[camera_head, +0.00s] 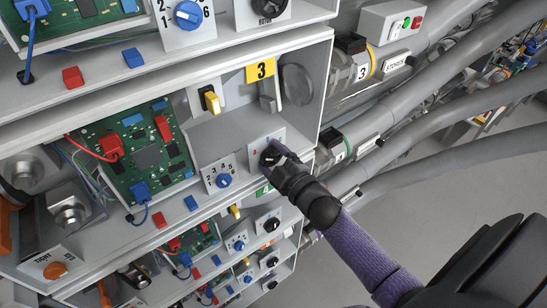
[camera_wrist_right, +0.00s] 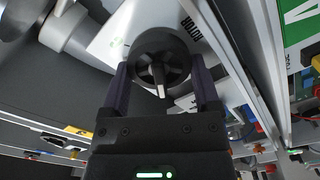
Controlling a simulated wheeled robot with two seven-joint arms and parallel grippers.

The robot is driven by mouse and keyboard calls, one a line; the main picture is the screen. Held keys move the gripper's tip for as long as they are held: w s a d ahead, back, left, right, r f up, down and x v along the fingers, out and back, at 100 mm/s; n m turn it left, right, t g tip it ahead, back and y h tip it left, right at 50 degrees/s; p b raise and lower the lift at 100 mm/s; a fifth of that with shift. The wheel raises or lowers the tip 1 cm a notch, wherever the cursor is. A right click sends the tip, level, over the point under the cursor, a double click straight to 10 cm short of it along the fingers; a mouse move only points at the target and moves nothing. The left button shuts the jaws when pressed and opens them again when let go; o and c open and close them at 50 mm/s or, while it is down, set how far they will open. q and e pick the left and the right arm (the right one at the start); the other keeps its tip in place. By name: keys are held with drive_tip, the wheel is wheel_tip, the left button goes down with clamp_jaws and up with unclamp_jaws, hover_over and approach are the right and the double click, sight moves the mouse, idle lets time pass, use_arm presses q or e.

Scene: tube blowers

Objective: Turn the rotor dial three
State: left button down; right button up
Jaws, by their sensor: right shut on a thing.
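The rotor dial of bay three is a round black knob (camera_head: 267,156) on a white plate (camera_head: 252,147), low in the bay under the yellow "3" label (camera_head: 261,70). My right gripper (camera_head: 276,156) is at the knob and hides part of it. In the right wrist view the knob (camera_wrist_right: 162,52) sits between the two fingers of the gripper (camera_wrist_right: 161,84), with its pale pointer towards the gripper's palm. The gripper is shut on it. The plate's lettering shows beside the knob. My left gripper is not in view.
A blue numbered dial (camera_head: 223,180) is left of the rotor dial. A yellow switch (camera_head: 211,100) and a green circuit board (camera_head: 148,152) are further left. Similar bays lie above and below. Grey pipes (camera_head: 440,110) run at the right, with open floor below.

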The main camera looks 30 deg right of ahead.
drive_tip(key=shift+n, duration=0.5)
drive_tip(key=o, duration=1.1)
drive_tip(key=s, duration=1)
drive_tip(key=shift+d+b, duration=0.35)
drive_tip(key=shift+b, duration=0.05)
drive_tip(key=s+f+m+g+h+b, duration=0.15)
drive_tip(key=f+b, duration=0.25)
drive_tip(key=f, duration=0.7)
drive_tip(key=s+a+f+m+g+b, duration=0.1)
drive_tip(key=s+f+m+g+b, duration=0.25)
drive_tip(key=f, duration=0.75)
drive_tip(key=s+f+m+g+b, duration=0.15)
drive_tip(key=f+b, duration=0.25)
drive_tip(key=f, duration=0.7)
drive_tip(key=s+a+f+m+g+b, duration=0.1)
drive_tip(key=s+a+f+g+b, duration=0.1)
drive_tip(key=s+f, duration=0.5)
drive_tip(key=s+a+f+m+g+b, duration=0.1)
drive_tip(key=s+f+g+b, duration=0.4)
drive_tip(key=s+f, duration=0.3)
drive_tip(key=s+a+f+m+g+b, duration=0.2)
drive_tip(key=s+f+g+b, duration=0.1)
drive_tip(key=s+f, duration=0.4)
drive_tip(key=shift+s+a+f+g+b, duration=0.1)
drive_tip(key=shift+a+f+g+b, duration=0.15)
drive_tip(key=shift+f, duration=0.3)
drive_tip(key=shift+s+a+f+g+b, duration=0.1)
drive_tip(key=shift+f+g, duration=0.1)
drive_tip(key=shift+f, duration=0.35)
